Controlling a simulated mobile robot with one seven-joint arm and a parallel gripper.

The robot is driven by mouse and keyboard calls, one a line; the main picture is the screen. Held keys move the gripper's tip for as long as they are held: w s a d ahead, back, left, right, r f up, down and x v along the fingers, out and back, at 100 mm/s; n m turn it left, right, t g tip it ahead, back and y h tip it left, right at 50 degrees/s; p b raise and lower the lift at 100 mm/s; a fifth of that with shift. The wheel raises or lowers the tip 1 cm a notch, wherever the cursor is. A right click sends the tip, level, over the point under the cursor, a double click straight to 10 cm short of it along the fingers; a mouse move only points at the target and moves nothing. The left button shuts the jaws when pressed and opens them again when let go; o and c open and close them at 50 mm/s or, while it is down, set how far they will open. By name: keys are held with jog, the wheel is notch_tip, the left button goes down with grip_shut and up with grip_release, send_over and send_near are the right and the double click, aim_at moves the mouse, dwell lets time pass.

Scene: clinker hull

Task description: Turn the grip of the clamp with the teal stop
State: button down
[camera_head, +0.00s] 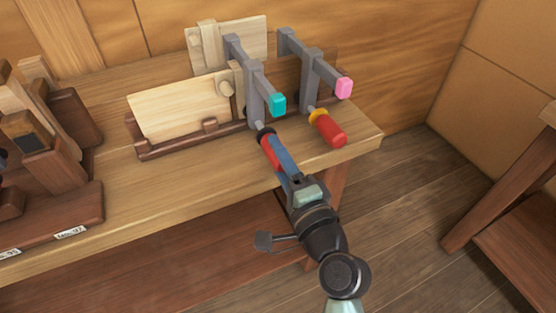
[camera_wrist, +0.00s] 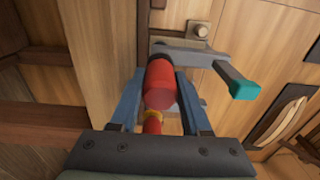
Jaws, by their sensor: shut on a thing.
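The clamp with the teal stop (camera_head: 255,95) is a grey bar clamp at the bench's front edge. Its teal stop (camera_head: 278,104) points toward me and also shows at the right in the wrist view (camera_wrist: 243,90). Its red grip (camera_head: 266,150) has a dark collar and sits below the stop. My gripper (camera_head: 276,150) reaches up from below, its blue fingers shut around this red grip. In the wrist view the grip (camera_wrist: 160,87) stands between both fingers, end face toward the camera. The fingers hide part of the grip in the head view.
A second grey clamp with a pink stop (camera_head: 343,88) and a red grip with yellow collar (camera_head: 327,126) stands close at the right. Pale boards (camera_head: 180,106) are held behind. Wooden blocks (camera_head: 45,155) stand at the left of the bench.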

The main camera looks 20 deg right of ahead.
jog(key=shift+r+n, duration=0.1)
jog(key=shift+n, duration=0.3)
jog(key=shift+c, duration=1.9)
grip_release()
jog(key=shift+w, duration=0.1)
jog(key=shift+s+f, duration=0.2)
jog(key=shift+s, duration=0.3)
jog(key=s+b, duration=0.1)
jog(key=s, duration=1.1)
